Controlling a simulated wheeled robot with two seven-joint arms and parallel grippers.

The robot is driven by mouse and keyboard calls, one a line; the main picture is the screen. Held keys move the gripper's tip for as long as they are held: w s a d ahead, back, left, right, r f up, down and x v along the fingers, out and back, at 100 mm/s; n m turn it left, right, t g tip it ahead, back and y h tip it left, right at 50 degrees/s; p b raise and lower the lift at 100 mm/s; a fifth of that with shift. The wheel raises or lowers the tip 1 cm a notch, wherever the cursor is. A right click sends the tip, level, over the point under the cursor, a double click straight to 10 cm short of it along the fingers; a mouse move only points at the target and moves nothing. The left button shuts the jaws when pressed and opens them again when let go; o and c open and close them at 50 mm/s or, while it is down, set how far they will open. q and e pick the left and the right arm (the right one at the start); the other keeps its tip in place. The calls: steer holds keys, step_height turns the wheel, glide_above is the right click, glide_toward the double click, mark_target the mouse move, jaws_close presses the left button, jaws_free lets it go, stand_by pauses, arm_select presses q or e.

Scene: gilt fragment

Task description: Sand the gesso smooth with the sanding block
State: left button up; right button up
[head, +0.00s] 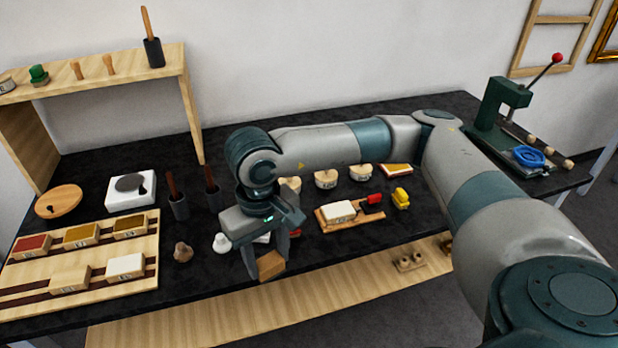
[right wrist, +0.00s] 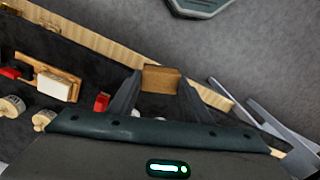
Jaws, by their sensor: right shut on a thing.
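My right gripper (head: 267,258) is shut on a small brown wooden block (head: 271,267), which looks like the sanding block. It holds the block near the front edge of the black table. In the right wrist view the block (right wrist: 160,79) sits between the two dark fingertips (right wrist: 158,88). I cannot tell for sure which piece bears the gesso. A white slab (head: 339,211) lies on a wooden board (head: 352,222) to the right of the gripper; it also shows in the right wrist view (right wrist: 55,86). Something white behind the gripper is mostly hidden. My left gripper is out of view.
A wooden rack (head: 100,262) with several labelled blocks lies at left. A yellow piece (head: 401,198) and several round labelled pots (head: 326,179) stand right of the gripper. A green press (head: 497,105) stands at far right. My right arm spans the table.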

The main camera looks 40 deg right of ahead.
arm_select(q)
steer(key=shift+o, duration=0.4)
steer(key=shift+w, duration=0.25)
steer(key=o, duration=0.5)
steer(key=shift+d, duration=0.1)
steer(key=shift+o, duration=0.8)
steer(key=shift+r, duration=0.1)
arm_select(e)
steer(key=shift+w+d, duration=0.15)
steer(key=shift+w, duration=0.05)
arm_select(q)
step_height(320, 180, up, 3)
steer(key=p, duration=0.3)
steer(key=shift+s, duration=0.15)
arm_select(e)
steer(key=w+d+m, duration=0.5)
steer(key=d+m, duration=0.6)
steer(key=w+d+m, duration=0.6)
steer(key=d+m, duration=0.4)
steer(key=d, duration=0.2)
steer(key=shift+w+m, duration=0.3)
steer(key=shift+m, duration=0.1)
steer(key=shift+d, duration=0.1)
